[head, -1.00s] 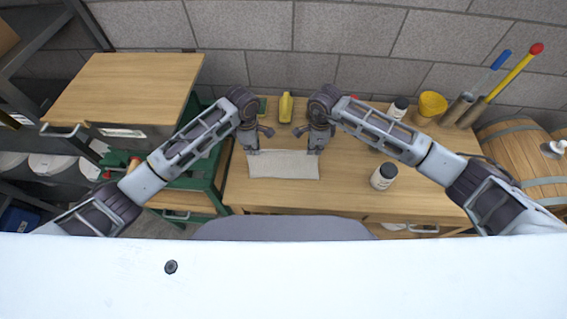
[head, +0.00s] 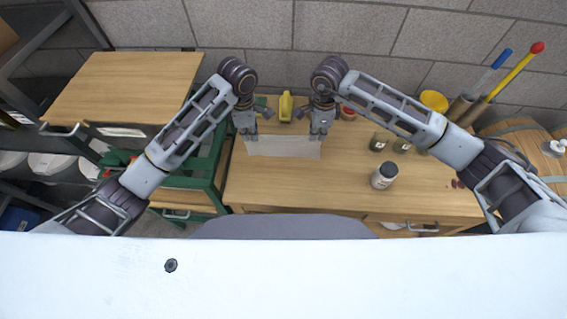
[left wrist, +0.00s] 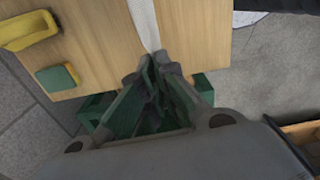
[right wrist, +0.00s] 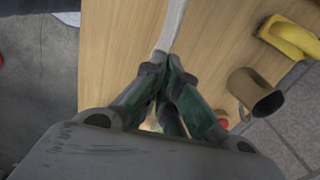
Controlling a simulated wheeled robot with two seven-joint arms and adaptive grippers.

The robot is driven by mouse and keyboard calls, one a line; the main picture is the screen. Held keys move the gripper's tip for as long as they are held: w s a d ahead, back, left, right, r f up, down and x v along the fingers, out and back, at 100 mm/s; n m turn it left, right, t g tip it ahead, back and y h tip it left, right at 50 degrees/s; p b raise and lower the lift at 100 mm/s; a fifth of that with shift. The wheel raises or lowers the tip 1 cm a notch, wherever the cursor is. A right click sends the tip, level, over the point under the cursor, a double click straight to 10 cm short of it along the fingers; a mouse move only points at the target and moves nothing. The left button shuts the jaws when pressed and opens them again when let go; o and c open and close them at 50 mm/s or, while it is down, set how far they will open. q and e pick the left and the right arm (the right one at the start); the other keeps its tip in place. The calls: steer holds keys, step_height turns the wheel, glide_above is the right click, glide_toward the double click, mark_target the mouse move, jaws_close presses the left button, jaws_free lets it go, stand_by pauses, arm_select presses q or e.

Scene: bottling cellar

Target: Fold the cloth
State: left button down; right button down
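The cloth (head: 283,147) is a pale grey-white strip stretched between my two grippers over the wooden table in the head view. It looks raised and hanging, seen nearly edge-on. My left gripper (head: 247,137) is shut on its left end; the left wrist view shows the cloth (left wrist: 145,25) as a narrow band running from the closed fingertips (left wrist: 155,60). My right gripper (head: 318,137) is shut on its right end; the right wrist view shows the cloth (right wrist: 172,25) at the closed fingertips (right wrist: 162,64). How far its lower edge is from the table is unclear.
Behind the cloth are a yellow object (head: 285,107) and a green-and-yellow sponge (left wrist: 58,77). A brown mug (right wrist: 258,92) is near my right gripper. A white-labelled jar (head: 384,176) and dark jars (head: 379,141) stand to the right. The table front (head: 290,190) is clear.

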arm_select(q)
steer(key=shift+w+f+b, duration=0.15)
steer(key=shift+w+b, duration=0.25)
steer(key=shift+b, duration=0.4)
arm_select(e)
steer(key=shift+w+f, duration=0.15)
steer(key=shift+w, duration=0.3)
